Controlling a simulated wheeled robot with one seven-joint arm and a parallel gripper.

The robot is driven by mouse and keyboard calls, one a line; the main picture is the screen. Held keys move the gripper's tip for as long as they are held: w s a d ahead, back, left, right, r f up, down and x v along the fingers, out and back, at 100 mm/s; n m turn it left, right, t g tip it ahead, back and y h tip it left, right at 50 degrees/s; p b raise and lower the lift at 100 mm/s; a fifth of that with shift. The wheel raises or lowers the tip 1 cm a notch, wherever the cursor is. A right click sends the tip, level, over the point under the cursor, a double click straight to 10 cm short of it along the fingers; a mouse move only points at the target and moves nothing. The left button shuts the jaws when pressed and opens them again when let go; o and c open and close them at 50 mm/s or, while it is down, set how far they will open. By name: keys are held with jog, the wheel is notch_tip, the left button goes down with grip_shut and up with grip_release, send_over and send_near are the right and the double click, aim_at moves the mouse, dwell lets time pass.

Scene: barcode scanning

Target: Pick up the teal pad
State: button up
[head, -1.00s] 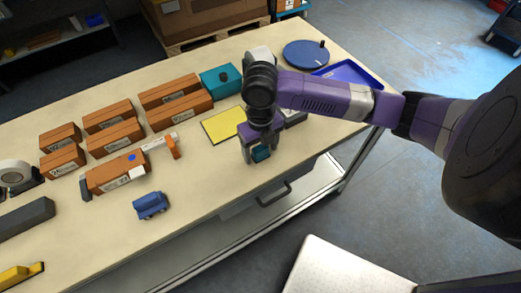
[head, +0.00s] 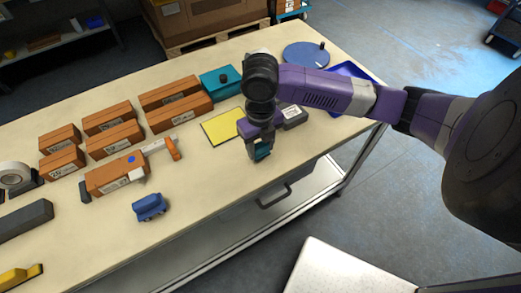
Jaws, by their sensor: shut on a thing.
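The teal pad (head: 263,152) shows at the lower end of my gripper (head: 260,152), near the front edge of the table. My gripper points down and is shut on the pad. Most of the pad is hidden behind the purple gripper body. I cannot tell clearly whether it is clear of the table top.
A yellow sheet (head: 220,128) lies left of my gripper, and a grey box (head: 293,118) stands right of it. Behind are a teal box (head: 220,80), a blue disc (head: 305,54) and a blue tray (head: 343,72). Orange boxes (head: 117,135) and a blue toy vehicle (head: 149,207) stand left.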

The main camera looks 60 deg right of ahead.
aim_at(261, 144)
notch_tip(261, 144, up, 18)
jog(key=b, duration=0.1)
jog(key=o, duration=0.7)
jog(key=shift+f, duration=0.1)
grip_shut()
